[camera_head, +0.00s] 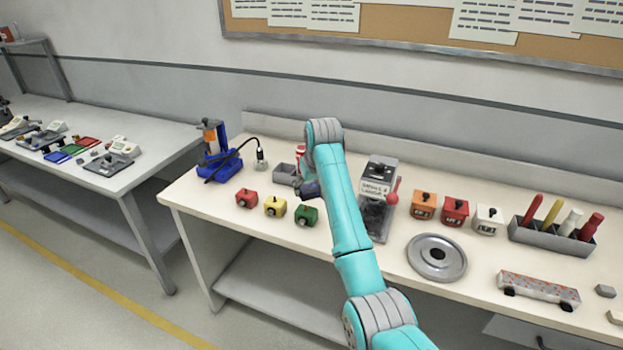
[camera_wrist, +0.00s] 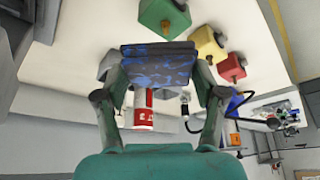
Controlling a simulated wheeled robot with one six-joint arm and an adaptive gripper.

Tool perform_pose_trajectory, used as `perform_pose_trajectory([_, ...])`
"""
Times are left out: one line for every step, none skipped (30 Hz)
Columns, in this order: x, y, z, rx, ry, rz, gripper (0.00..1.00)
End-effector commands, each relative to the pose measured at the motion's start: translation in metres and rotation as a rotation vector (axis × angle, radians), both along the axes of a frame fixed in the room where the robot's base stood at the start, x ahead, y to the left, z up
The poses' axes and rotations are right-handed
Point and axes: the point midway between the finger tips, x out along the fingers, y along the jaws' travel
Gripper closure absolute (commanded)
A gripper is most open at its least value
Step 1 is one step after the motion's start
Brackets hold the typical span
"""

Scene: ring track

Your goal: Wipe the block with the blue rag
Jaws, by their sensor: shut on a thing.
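The blue rag (camera_wrist: 158,66), dark with lighter blue mottling, is folded between the fingers of my gripper (camera_wrist: 158,88) in the wrist view. My gripper is shut on it. In the head view the rag (camera_head: 309,188) is a small dark blue patch, partly hidden by my arm, over the back middle of the bench. A long grey block (camera_head: 538,288) with reddish spots lies at the bench's front right, well away from my gripper. Small red (camera_head: 247,198), yellow (camera_head: 275,206) and green (camera_head: 306,215) blocks with knobs stand left of my arm.
A round metal plate (camera_head: 437,258) and a grey stand (camera_head: 377,182) with a red lever are right of my arm. Orange, red and white boxes and a rack (camera_head: 553,240) of coloured rods stand at the back right. A blue tool stand (camera_head: 218,165) is at the left end.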

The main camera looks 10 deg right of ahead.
Motion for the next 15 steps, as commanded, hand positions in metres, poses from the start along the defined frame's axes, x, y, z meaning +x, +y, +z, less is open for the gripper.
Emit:
perform_pose_trajectory([0.001, 0.0, 0.006, 0.0, -0.002, 0.0, 0.63])
perform_pose_trajectory([0.002, 0.001, 0.009, 0.0, -0.002, 0.0, 0.63])
perform_pose_trajectory([0.002, 0.001, 0.012, 0.0, -0.002, 0.0, 0.63])
perform_pose_trajectory([0.003, 0.001, 0.014, 0.0, -0.002, 0.0, 0.63])
perform_pose_trajectory([0.003, 0.001, 0.017, 0.0, -0.002, 0.0, 0.63])
perform_pose_trajectory([0.004, 0.001, 0.021, 0.0, -0.002, 0.0, 0.63])
perform_pose_trajectory([0.004, 0.001, 0.024, 0.0, -0.002, 0.0, 0.63])
perform_pose_trajectory([0.004, 0.002, 0.026, 0.0, -0.002, 0.0, 0.63])
perform_pose_trajectory([0.004, 0.002, 0.029, 0.0, -0.001, 0.0, 0.63])
perform_pose_trajectory([0.005, 0.002, 0.03, 0.0, -0.001, 0.0, 0.63])
perform_pose_trajectory([0.005, 0.002, 0.031, 0.0, -0.001, 0.0, 0.63])
perform_pose_trajectory([0.005, 0.002, 0.033, 0.0, 0.0, 0.0, 0.63])
perform_pose_trajectory([0.005, 0.002, 0.033, 0.0, 0.0, 0.0, 0.63])
perform_pose_trajectory([0.005, 0.002, 0.033, 0.0, 0.0, 0.0, 0.63])
perform_pose_trajectory([0.005, 0.002, 0.034, 0.0, 0.0, 0.0, 0.63])
